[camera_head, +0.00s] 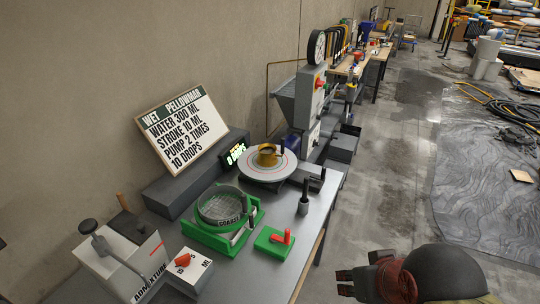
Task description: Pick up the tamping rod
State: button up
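A dark upright rod (304,196) with a thicker lower part stands on the grey table near its right edge; it looks like the tamping rod. It is right of the green sieve stand and behind the green block with the red handle. My gripper (342,283) is at the bottom of the view, over the floor to the right of the table and nearer than the rod. Its two dark fingers look apart, with nothing seen between them. It is clear of the rod.
The table (262,279) also holds a round turntable (253,174) with a brass ring, a sieve (221,207) in a green stand, a red-handled green block (273,241), a white admixture box (124,262) and a sign (183,127). Floor on the right is open beside dark sheeting (485,185).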

aim_at(306, 181)
jog(key=i+l+u, duration=0.25)
jog(key=l, duration=0.25)
jog(key=l+u, duration=0.3)
jog(key=l, duration=0.2)
jog(key=i+l+u, duration=0.1)
jog(key=l+u, duration=0.15)
jog(key=l, duration=0.3)
